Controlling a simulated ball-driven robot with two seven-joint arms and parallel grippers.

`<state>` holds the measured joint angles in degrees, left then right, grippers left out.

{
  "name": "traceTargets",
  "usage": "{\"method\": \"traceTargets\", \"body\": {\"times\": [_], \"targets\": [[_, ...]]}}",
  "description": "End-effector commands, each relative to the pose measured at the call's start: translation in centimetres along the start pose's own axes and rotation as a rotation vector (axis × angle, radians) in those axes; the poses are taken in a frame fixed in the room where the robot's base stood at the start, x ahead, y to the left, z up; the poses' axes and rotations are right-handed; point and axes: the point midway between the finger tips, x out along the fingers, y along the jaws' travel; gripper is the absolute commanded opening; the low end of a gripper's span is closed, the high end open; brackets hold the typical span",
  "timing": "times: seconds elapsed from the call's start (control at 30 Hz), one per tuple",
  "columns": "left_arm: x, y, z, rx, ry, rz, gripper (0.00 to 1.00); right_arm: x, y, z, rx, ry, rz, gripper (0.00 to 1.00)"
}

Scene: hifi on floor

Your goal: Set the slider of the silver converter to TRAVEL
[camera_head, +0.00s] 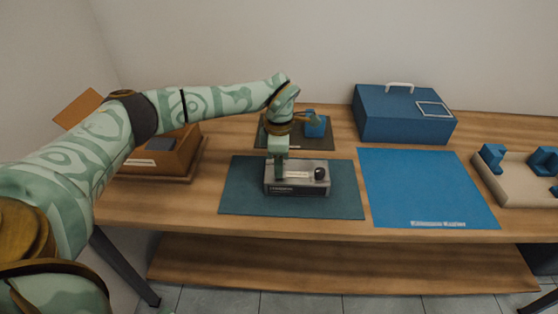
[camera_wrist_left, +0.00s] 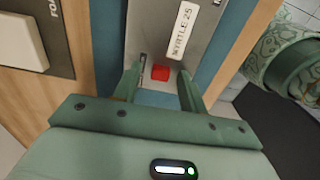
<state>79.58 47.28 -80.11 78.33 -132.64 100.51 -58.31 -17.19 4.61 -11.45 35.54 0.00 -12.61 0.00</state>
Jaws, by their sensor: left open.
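The silver converter (camera_head: 312,184) lies on the teal mat (camera_head: 240,190) and has a black knob at its right end in the head view. My left gripper (camera_head: 281,175) points down over the converter's left part. In the left wrist view, the silver top (camera_wrist_left: 146,30) carries a white label reading MYRTLE 25. A small red piece (camera_wrist_left: 160,73), perhaps the slider, shows between the fingers of my open left gripper (camera_wrist_left: 160,88). The fingers stand on either side of it; I cannot tell if they touch it. No TRAVEL marking is readable. My right gripper is not in view.
A blue mat (camera_head: 425,185) lies to the right, with a blue case (camera_head: 400,115) behind it. A beige tray (camera_head: 510,183) with blue blocks is at far right. A brown box (camera_head: 165,160) stands left. A blue object (camera_head: 315,126) sits on a dark mat behind the converter.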

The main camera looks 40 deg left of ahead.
Motion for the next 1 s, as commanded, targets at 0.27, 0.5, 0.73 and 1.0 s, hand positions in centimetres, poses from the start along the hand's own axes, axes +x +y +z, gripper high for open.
{"method": "traceTargets", "body": {"times": [0.27,0.5,0.73,1.0], "targets": [[-4.2,0.1,0.0,0.000,-0.004,0.006,0.42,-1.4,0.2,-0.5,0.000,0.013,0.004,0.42],[-10.9,0.1,0.0,0.000,-0.003,0.006,0.42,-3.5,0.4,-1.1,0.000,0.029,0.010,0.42],[-15.2,0.1,0.0,0.000,-0.002,0.002,0.42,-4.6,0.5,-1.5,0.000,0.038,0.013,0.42],[-16.3,0.1,0.0,0.000,0.000,0.000,0.42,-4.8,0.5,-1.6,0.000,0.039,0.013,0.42]]}}
